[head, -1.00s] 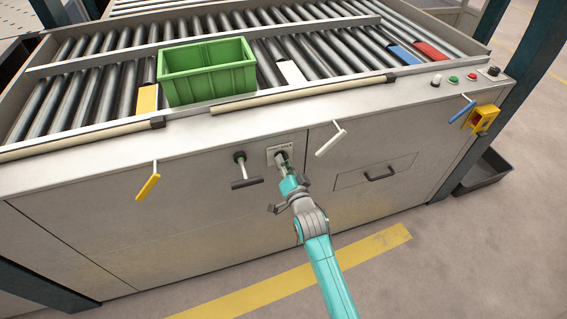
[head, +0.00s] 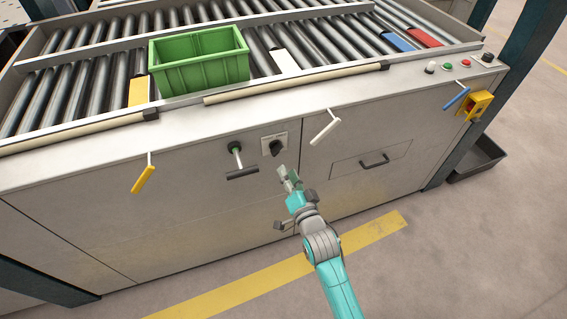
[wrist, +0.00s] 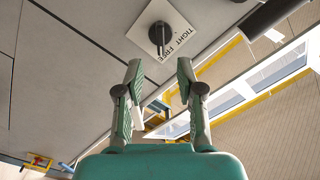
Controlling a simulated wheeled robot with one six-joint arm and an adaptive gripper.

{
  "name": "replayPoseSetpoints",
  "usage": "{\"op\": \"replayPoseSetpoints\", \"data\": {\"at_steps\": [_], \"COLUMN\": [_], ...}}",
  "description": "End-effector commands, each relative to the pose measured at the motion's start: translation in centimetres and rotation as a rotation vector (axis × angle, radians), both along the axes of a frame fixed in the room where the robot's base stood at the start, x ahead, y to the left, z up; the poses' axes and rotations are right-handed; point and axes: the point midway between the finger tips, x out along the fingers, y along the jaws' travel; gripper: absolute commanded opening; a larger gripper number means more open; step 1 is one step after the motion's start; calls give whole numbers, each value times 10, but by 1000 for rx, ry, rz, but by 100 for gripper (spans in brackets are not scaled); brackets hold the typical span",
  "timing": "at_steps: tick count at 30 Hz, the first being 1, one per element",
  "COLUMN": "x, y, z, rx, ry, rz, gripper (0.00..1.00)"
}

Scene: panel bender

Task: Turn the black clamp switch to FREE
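The black clamp switch (head: 276,148) sits on a pale square plate (head: 267,138) on the machine's front panel. In the wrist view the switch (wrist: 160,34) is straight ahead, its bar running roughly up and down in the picture. The words TIGHT and FREE (wrist: 175,44) are printed along one edge of its plate. I cannot tell for certain which word the bar points to. My gripper (head: 287,174) is just below and in front of the switch, apart from it. In the wrist view my gripper (wrist: 160,70) has its fingers spread, with nothing between them.
A black T-handle (head: 242,172) is left of the switch and a white lever (head: 325,128) is right of it. A yellow lever (head: 143,180), a blue lever (head: 457,98) and a drawer handle (head: 375,160) are farther off. A green crate (head: 200,72) stands on the rollers.

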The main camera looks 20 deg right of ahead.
Motion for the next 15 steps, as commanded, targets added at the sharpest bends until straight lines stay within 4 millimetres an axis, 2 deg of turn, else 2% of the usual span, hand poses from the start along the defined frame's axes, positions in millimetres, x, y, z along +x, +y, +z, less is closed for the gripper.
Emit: {"op": "replayPoseSetpoints", "data": {"at_steps": [3,6,15], "x": [-16,-23,-28], "y": [0,0,0], "z": [-1,0,0], "rx": [0,0,0], "ry": [1,0,0], "rz": [0,0,0], "gripper": [38,38,38]}}
